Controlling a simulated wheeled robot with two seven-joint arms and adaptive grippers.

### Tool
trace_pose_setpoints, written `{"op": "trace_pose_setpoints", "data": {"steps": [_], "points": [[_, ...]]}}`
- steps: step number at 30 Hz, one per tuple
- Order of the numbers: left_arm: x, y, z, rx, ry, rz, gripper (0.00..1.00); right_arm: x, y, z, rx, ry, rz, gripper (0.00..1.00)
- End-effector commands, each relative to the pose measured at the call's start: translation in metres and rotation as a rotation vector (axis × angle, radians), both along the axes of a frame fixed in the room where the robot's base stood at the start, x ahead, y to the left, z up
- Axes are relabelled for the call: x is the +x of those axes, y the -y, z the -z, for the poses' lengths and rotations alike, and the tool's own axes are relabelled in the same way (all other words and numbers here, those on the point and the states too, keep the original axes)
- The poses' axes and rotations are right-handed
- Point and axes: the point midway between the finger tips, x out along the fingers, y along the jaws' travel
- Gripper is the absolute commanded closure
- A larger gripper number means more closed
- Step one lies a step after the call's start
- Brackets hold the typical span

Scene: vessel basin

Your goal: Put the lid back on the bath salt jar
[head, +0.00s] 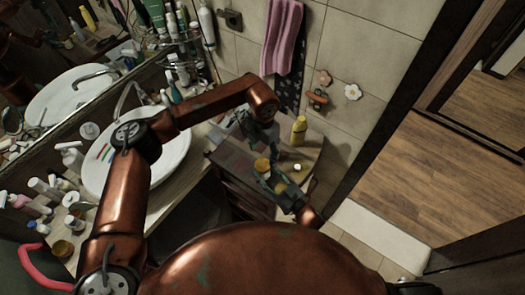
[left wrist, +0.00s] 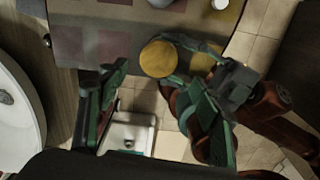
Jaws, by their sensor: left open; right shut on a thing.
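A round, yellow-topped thing (head: 262,164) is at the front edge of the small cabinet. It also shows in the left wrist view (left wrist: 158,58), where I cannot tell whether it is the lid alone or the jar with a lid. My right gripper (head: 270,176) comes from the lower right and is shut on it, its fingers at its side in the left wrist view (left wrist: 185,62). A second yellowish patch (head: 280,188) shows at the right gripper, unclear. My left gripper (head: 258,147) is open and empty above and close to the yellow thing; its spread fingers frame the left wrist view (left wrist: 152,82).
A yellow bottle (head: 299,131) and a small white thing (head: 297,167) stand on the cabinet top (head: 312,150). The white basin (head: 165,165) is at left, with several bottles and jars around it. A tiled wall with a pink towel (head: 283,35) stands behind.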

Motion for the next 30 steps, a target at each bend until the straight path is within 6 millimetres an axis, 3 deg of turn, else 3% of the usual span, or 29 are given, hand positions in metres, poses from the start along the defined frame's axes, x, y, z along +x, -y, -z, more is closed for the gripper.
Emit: {"op": "trace_pose_setpoints", "data": {"steps": [6, 18, 30], "points": [[0.000, -0.002, -0.003, 0.000, -0.001, -0.122, 0.41, 0.000, 0.000, 0.000, 0.000, 0.000, 0.000, 1.00], [0.000, -0.002, 0.000, 0.001, -0.001, -0.128, 0.41, 0.000, 0.000, 0.000, 0.000, 0.000, 0.000, 1.00], [0.000, -0.001, 0.054, 0.000, -0.003, -0.127, 0.41, 0.000, 0.000, 0.000, 0.000, 0.000, 0.000, 1.00]]}}
